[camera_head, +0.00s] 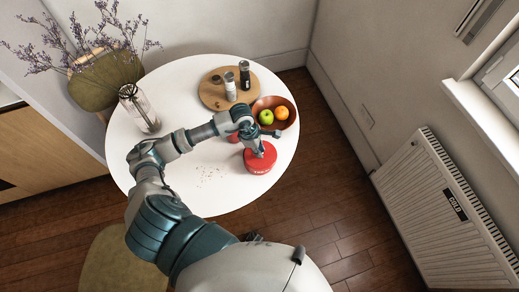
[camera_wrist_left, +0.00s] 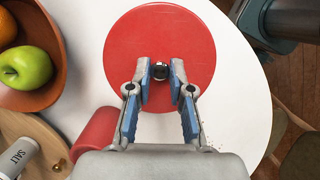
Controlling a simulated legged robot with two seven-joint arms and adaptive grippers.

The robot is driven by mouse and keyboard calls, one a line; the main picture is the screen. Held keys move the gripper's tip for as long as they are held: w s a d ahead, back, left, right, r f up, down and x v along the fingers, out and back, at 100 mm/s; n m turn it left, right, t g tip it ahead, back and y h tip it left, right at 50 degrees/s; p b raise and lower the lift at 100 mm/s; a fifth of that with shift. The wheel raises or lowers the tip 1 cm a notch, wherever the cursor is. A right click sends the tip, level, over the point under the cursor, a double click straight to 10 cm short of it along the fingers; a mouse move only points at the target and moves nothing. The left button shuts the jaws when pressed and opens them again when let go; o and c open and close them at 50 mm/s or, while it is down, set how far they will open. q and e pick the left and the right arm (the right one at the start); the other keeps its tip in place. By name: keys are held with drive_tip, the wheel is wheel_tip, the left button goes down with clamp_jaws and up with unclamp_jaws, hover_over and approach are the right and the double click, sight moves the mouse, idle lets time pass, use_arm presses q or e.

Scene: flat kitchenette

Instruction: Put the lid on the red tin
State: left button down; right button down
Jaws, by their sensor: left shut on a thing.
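The round red lid (camera_wrist_left: 190,40) has a small dark metal knob (camera_wrist_left: 160,72) at its middle. My left gripper (camera_wrist_left: 161,80) is shut on this knob, one blue-padded finger on each side; it also shows in the head view (camera_head: 259,153). The red tin (camera_head: 260,169), with pale lettering on its side, stands on the table near its right edge. The lid (camera_head: 267,158) is level over the tin, directly below my left gripper. I cannot tell whether the lid touches the tin's rim. My right gripper is in neither view.
A wooden bowl (camera_head: 290,101) with a green apple (camera_head: 266,118) and an orange (camera_head: 281,113) stands behind the tin. A round board (camera_head: 208,95) holds shakers. Another red object (camera_wrist_left: 97,135) is partly hidden beside my gripper. A glass vase (camera_head: 140,110) stands left. The front table has crumbs.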

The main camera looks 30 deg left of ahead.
use_arm(q)
drive_tip(key=shift+a+f, duration=0.2)
drive_tip(key=shift+a, duration=1)
drive_tip(key=shift+d, duration=0.2)
drive_tip(key=shift+d+r, duration=0.1)
drive_tip(key=shift+d, duration=0.25)
drive_tip(key=shift+a+b, duration=0.25)
drive_tip(key=shift+b, duration=0.05)
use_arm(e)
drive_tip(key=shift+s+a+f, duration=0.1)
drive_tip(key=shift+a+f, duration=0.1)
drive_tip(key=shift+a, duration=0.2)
use_arm(q)
drive_tip(key=shift+d, duration=0.4)
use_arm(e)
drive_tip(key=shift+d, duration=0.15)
use_arm(q)
drive_tip(key=shift+a, duration=0.2)
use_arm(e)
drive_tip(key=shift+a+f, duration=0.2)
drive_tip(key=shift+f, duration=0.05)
